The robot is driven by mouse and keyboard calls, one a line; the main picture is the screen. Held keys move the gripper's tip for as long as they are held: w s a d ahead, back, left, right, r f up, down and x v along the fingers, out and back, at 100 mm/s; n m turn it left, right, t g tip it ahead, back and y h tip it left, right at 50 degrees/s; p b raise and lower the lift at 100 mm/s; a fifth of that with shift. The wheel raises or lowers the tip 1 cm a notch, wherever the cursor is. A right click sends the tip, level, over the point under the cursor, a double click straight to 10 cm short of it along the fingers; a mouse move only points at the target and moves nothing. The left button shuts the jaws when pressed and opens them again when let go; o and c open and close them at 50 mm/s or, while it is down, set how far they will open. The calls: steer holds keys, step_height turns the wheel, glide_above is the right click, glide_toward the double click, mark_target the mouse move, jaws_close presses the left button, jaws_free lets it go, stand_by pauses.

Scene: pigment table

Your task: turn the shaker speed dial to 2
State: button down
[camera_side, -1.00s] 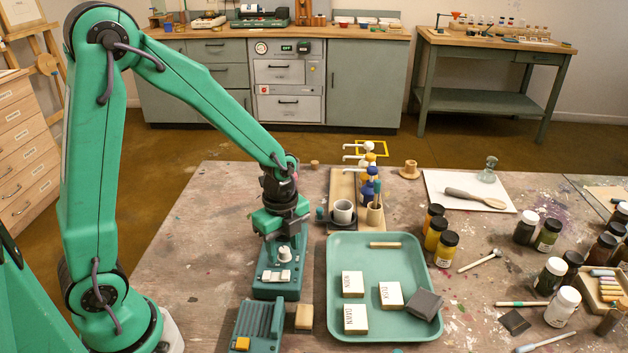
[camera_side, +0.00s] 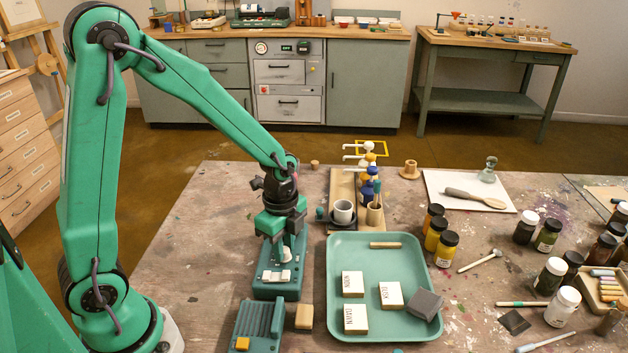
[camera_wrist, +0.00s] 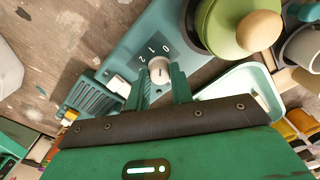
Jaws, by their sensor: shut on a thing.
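The shaker (camera_side: 270,290) is a teal machine on the table below my arm. Its cream speed dial (camera_wrist: 159,69) shows in the wrist view, with the numbers 0, 1 and 2 printed on a dark plate around its far side. My gripper (camera_side: 284,250) points down over the shaker. In the wrist view my gripper (camera_wrist: 163,76) has its two green fingers on either side of the dial, shut on it. The dial's pointer is too small to read. In the side view the fingers partly cover the dial.
A pale switch (camera_wrist: 119,86) sits on the shaker near the dial. A green round container with a wooden knob (camera_wrist: 258,30) stands close by in the wrist view. A teal tray (camera_side: 338,300) with labelled blocks lies right of the shaker. A ribbed teal unit (camera_side: 262,318) stands in front.

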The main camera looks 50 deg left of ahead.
steer(key=n, duration=1.3)
stand_by(0.4)
steer(key=c, duration=1.2)
jaws_free()
steer(key=shift+c, duration=0.2)
steer(key=shift+r, duration=0.15)
steer(key=shift+r, duration=3.8)
